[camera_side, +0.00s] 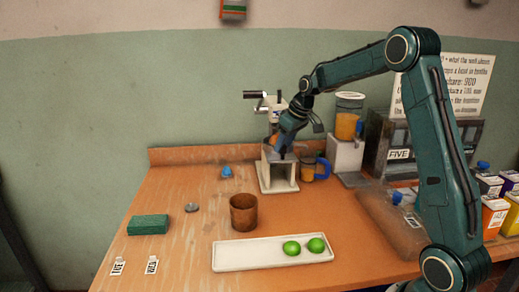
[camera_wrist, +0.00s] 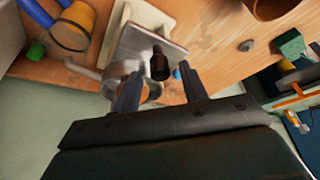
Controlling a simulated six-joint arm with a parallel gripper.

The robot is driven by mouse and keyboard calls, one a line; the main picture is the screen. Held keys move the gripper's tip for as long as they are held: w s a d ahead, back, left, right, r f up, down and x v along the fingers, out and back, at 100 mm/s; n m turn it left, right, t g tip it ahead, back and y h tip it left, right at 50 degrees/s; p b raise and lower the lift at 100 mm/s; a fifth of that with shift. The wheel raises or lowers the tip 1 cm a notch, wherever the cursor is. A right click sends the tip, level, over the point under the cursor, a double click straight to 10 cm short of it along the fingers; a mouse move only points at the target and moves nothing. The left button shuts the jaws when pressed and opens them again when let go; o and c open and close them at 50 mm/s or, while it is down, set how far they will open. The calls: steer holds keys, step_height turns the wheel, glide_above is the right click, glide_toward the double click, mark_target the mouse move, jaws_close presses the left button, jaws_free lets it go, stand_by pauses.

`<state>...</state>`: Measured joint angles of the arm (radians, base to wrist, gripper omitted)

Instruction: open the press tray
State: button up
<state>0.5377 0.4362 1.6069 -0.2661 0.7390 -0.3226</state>
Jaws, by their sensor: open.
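The press (camera_side: 268,183) is a pale, box-like stand with a dark hollow front, near the back of the table. A crank with a black grip (camera_side: 254,94) sticks out at its upper left. In the wrist view, the pale press body (camera_wrist: 152,18) and a black knob (camera_wrist: 160,64) show. My gripper (camera_side: 279,148) is at the upper part of the press in the side view. In the wrist view my gripper (camera_wrist: 160,84) is open, and the knob appears between its fingertips; I cannot tell contact. I cannot make out the tray separately; my gripper hides part of the press.
A blue-handled mug (camera_side: 309,171) stands close right of the press, beside a juice dispenser (camera_side: 346,153). A brown cup (camera_side: 243,213) and a white platter (camera_side: 228,257) with two limes (camera_side: 291,248) stand in front. A green block (camera_side: 148,225) lies left. The table's left side is mostly clear.

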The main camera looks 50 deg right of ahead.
jaws_close()
steer(key=s+a, duration=0.8)
steer(key=a, duration=0.1)
steer(key=shift+s, duration=0.35)
jaws_free()
steer(key=shift+d, duration=0.1)
steer(key=v, duration=1.4)
steer(key=shift+s+f, duration=0.1)
stand_by(0.3)
